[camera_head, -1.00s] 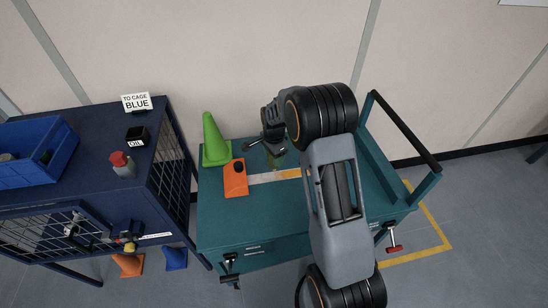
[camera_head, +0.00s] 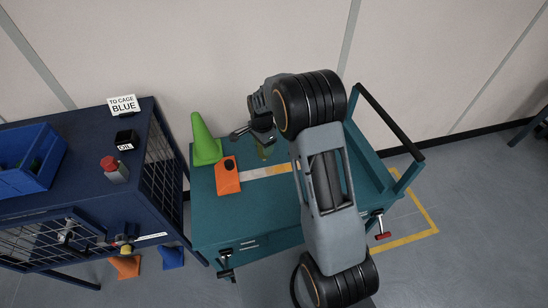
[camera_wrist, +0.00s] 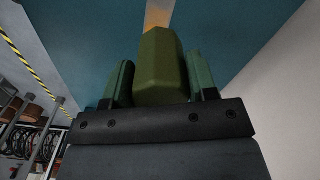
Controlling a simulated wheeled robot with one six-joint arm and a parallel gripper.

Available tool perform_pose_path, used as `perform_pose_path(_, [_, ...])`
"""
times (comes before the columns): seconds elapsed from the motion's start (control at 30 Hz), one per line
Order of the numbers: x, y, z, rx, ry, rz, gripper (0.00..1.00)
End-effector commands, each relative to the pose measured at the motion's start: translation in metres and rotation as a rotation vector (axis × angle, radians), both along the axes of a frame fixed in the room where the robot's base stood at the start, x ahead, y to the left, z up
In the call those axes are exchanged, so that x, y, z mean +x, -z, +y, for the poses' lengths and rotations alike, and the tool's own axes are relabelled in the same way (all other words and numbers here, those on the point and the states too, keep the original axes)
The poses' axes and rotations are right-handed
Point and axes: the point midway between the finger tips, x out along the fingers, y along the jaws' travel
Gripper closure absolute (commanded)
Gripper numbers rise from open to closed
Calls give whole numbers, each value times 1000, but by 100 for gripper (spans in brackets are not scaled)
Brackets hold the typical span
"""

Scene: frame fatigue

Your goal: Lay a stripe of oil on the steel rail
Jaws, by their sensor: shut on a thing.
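The steel rail (camera_head: 254,172) is a pale grey strip lying on top of the teal cart. An amber stretch (camera_head: 280,168) covers its right visible part; my arm hides the rail beyond that. My gripper (camera_head: 264,143) is over the cart, just behind the rail in the head view. In the wrist view my gripper (camera_wrist: 161,85) has its teal fingers shut on an olive-green faceted container (camera_wrist: 161,65). The container's far end points at an amber part of the rail (camera_wrist: 158,14). I cannot tell whether it touches the rail.
The teal cart (camera_head: 225,215) also bears a green cone (camera_head: 205,142) and an orange block (camera_head: 227,178) with a dark top at the rail's left end.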

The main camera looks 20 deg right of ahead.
Motion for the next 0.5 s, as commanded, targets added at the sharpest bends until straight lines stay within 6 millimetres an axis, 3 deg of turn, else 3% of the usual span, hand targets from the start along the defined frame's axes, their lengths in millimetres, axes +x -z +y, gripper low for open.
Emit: perform_pose_path(0.5, [0,-7,0,0,-1,3,71])
